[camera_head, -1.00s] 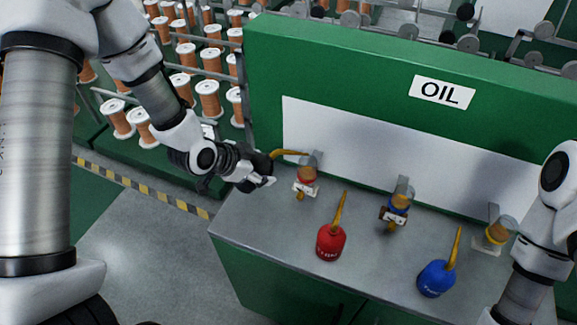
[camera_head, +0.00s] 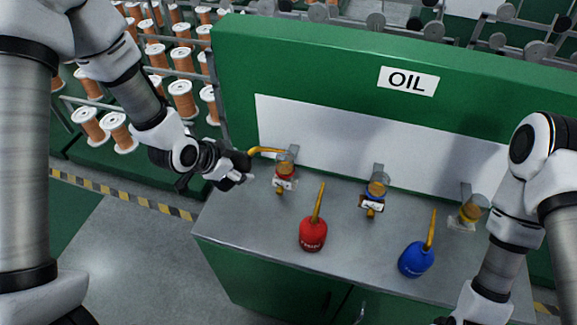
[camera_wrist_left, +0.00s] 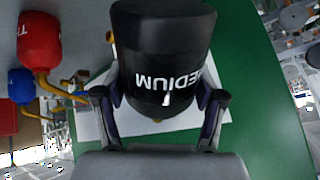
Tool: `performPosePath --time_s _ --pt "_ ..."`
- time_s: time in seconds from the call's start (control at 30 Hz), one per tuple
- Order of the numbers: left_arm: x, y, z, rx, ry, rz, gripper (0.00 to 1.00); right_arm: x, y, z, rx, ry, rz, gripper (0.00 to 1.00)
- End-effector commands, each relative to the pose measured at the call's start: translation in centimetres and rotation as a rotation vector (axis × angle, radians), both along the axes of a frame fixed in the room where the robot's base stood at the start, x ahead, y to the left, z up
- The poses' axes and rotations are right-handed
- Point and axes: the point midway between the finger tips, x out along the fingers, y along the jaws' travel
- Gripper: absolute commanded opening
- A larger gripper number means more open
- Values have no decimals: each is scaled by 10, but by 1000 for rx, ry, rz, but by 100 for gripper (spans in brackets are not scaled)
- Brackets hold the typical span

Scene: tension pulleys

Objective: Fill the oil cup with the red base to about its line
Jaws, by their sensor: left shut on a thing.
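The oil cup with the red base (camera_head: 285,171) is mounted at the left end of the row on the counter. Its upper glass looks amber-brown; its line and exact level are too small to read. My left gripper (camera_head: 232,179) is shut on a black oil can (camera_head: 236,162) and holds it tilted, left of the cup. The can's yellow spout (camera_head: 264,150) reaches to the cup's top; I cannot tell whether oil is flowing. In the left wrist view the black can (camera_wrist_left: 165,50), marked "MEDIUM", fills the space between the fingers (camera_wrist_left: 160,105). My right gripper is out of view.
A red can (camera_head: 313,234) and a blue can (camera_head: 416,259) with yellow spouts stand on the grey counter (camera_head: 365,262). The green panel with the OIL sign (camera_head: 408,81) rises behind.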

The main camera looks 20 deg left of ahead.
Motion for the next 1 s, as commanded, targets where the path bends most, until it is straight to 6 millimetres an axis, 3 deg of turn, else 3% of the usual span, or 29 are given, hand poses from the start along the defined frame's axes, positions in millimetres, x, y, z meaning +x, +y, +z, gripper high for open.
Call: performPosePath --time_s 0.37,1.0 --pt "0 0 5 42 32 -1 16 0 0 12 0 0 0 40" --pt "0 0 4 46 36 0 16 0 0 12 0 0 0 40"
